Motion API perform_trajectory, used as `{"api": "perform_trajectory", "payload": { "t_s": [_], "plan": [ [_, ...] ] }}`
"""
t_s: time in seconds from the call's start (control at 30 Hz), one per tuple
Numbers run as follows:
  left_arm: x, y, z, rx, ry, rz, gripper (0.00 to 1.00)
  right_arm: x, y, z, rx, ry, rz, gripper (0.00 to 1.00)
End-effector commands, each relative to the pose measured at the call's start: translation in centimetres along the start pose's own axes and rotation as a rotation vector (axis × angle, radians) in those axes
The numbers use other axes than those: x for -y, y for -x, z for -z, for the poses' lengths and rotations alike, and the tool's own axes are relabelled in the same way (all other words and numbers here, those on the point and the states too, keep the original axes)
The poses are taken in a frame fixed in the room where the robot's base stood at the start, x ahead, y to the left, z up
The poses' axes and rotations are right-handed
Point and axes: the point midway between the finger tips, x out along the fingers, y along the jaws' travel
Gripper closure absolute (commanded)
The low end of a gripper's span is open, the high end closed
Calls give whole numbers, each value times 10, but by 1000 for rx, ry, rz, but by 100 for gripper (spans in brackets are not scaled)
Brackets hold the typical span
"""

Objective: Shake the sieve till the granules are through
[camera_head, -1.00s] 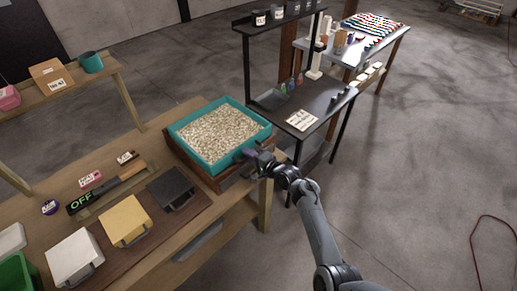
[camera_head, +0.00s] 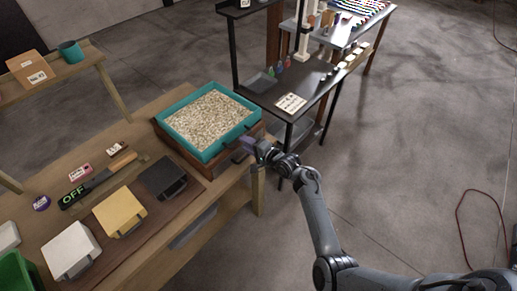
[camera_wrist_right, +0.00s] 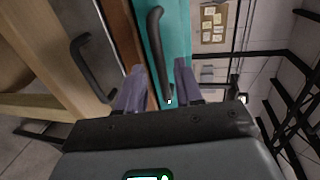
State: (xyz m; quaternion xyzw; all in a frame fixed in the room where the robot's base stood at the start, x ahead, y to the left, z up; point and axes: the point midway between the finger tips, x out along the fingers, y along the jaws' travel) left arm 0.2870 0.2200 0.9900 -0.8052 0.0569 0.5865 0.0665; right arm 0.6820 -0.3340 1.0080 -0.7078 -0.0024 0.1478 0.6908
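The sieve is a teal square tray (camera_head: 178,139) filled with pale beige granules (camera_head: 208,118). It sits on a brown wooden box (camera_head: 213,170) at the right end of the workbench. A black bar handle on the sieve's front side shows in the right wrist view (camera_wrist_right: 157,45). My right gripper (camera_head: 246,144) is at this handle; its purple fingers (camera_wrist_right: 157,82) are apart, with the handle's lower end in the gap between them. I see no grip on it. My left gripper is not in view. The inside of the box is hidden.
A second black handle (camera_wrist_right: 88,65) is left of the gripper in the wrist view. A black case (camera_head: 162,178), a yellow case (camera_head: 120,212) and a white case (camera_head: 71,250) stand left on the workbench. A black table (camera_head: 290,88) is behind.

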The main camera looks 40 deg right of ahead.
Motion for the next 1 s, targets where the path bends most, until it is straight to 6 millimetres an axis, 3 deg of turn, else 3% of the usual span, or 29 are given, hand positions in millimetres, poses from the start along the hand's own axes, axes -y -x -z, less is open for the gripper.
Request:
{"api": "perform_trajectory", "payload": {
  "t_s": [0.2,0.4,1.0],
  "plan": [
    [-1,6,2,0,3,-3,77,0,39,0,-2,1,-1,65],
    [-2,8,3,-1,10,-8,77,0,60,0,0,1,-1,65],
    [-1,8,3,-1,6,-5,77,2,67,1,-5,-50,8,66]
  ]
}}
